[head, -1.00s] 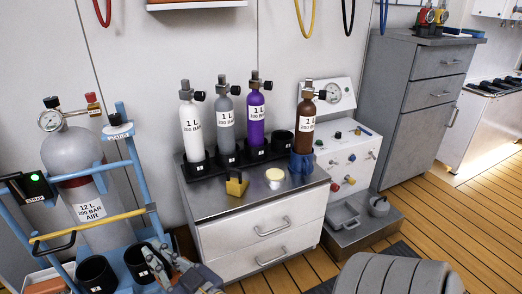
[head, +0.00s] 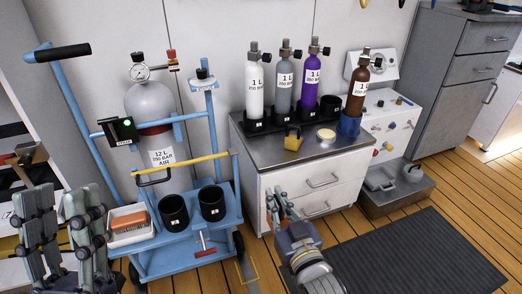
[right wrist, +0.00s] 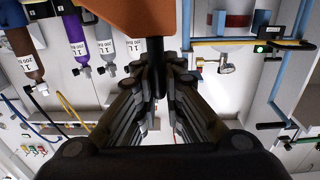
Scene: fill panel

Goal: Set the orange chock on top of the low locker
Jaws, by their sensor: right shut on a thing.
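My right gripper (head: 280,205) is in front of the white drawer unit (head: 280,183). The right wrist view shows its fingers (right wrist: 158,88) closed around a black stem below a plain orange body (right wrist: 130,14), which looks like the orange chock. The chock is hidden in the head view. My left gripper (head: 62,215) is at the lower left, its fingers apart and nothing seen between them. The drawer unit, with its steel top, is a low cabinet; I cannot tell for sure that it is the low locker.
The steel top bears several small cylinders in a black rack, a yellow block (head: 293,139) and a round pale tin (head: 326,135). A blue trolley (head: 190,262) with a large cylinder stands left. A dark mat (head: 410,255) lies on clear floor at right.

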